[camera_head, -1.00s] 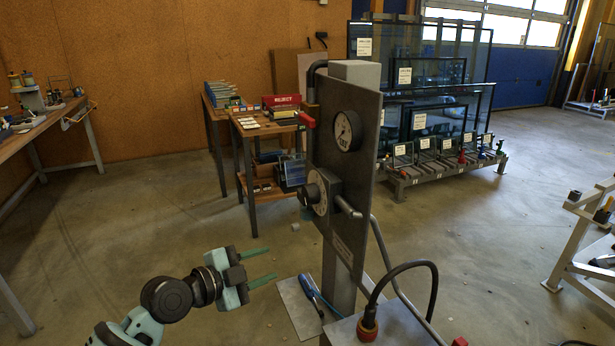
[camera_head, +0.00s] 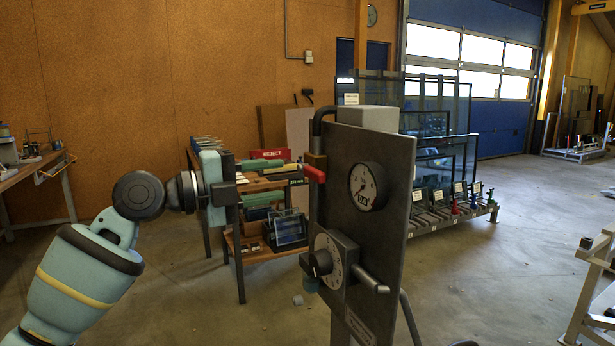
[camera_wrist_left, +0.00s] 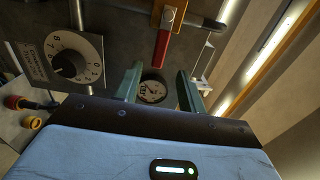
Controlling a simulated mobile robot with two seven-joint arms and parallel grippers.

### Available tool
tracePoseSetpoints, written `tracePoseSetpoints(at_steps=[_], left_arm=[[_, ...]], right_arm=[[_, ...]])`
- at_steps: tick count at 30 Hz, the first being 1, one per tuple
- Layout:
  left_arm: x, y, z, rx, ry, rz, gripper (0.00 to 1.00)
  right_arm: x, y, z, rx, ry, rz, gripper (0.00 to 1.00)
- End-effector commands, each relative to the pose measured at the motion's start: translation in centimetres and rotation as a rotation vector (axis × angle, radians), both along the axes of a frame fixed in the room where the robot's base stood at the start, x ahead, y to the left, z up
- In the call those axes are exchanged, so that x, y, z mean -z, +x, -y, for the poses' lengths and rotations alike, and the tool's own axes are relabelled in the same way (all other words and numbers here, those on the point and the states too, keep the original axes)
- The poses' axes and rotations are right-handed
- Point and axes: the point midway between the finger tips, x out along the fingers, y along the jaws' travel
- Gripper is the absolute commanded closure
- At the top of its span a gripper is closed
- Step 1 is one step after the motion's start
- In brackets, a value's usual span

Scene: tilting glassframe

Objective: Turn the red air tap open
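The red air tap (camera_head: 315,174) has a red lever on a brass body at the left edge of the grey panel (camera_head: 340,210). In the left wrist view the red lever (camera_wrist_left: 162,48) hangs down from its brass body, ahead of the fingers and near the picture's top. My left gripper (camera_head: 280,182) is open and empty, left of the tap at about its height, fingers pointing towards the panel. Its two green fingers (camera_wrist_left: 160,84) stand apart in the left wrist view, and the lever is not between them. My right gripper is not in view.
The panel carries a round pressure gauge (camera_head: 366,186) and a numbered dial with a black knob (camera_head: 322,263) below the tap. A dark pipe (camera_head: 318,118) curves above the tap. A wooden bench (camera_head: 260,262) and glass racks (camera_head: 440,215) stand behind.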

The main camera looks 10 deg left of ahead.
Motion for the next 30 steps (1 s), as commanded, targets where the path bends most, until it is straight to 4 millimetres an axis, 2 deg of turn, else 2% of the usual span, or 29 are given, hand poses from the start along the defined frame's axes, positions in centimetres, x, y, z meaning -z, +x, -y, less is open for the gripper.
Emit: tracePoseSetpoints(at_steps=[15,27,30], left_arm=[[-0.2,3.7,5.6,0.0,-0.002,-0.001,0.6],[0.1,4.2,6.2,-0.001,0.0,-0.001,0.6],[0.0,4.2,6.2,-0.001,0.0,-0.002,0.72]], right_arm=[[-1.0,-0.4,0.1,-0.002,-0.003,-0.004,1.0],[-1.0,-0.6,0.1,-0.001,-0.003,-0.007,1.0],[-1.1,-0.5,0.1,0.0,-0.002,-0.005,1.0]])
